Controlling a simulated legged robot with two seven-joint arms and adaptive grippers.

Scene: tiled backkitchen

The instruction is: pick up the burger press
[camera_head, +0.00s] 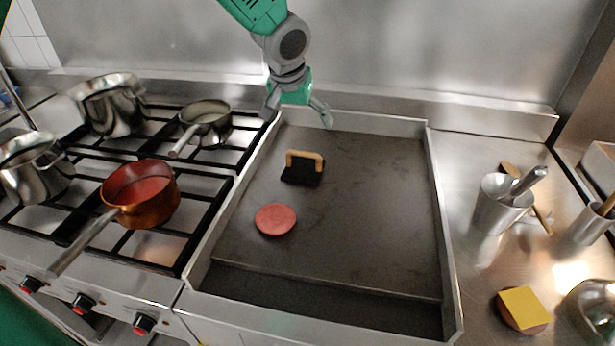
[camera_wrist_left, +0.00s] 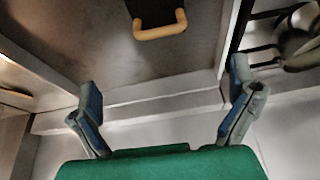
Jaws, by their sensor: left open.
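The burger press (camera_head: 303,169) is a black plate with a light wooden handle, lying on the dark griddle (camera_head: 370,200) toward its back left. In the left wrist view its wooden handle (camera_wrist_left: 160,29) shows at the top, beyond the fingertips, and part of its black plate is cut off by the frame edge. My left gripper (camera_head: 298,116) is over the back edge of the griddle, behind and above the press. Its fingers (camera_wrist_left: 168,95) are spread wide with nothing between them. My right gripper is not in view.
A raw patty (camera_head: 275,219) lies on the griddle in front of the press. A copper pan (camera_head: 140,208) and several steel pots stand on the stove at left. Utensil holders (camera_head: 500,203) and a cheese-topped patty (camera_head: 523,309) are on the right counter. The griddle's right side is clear.

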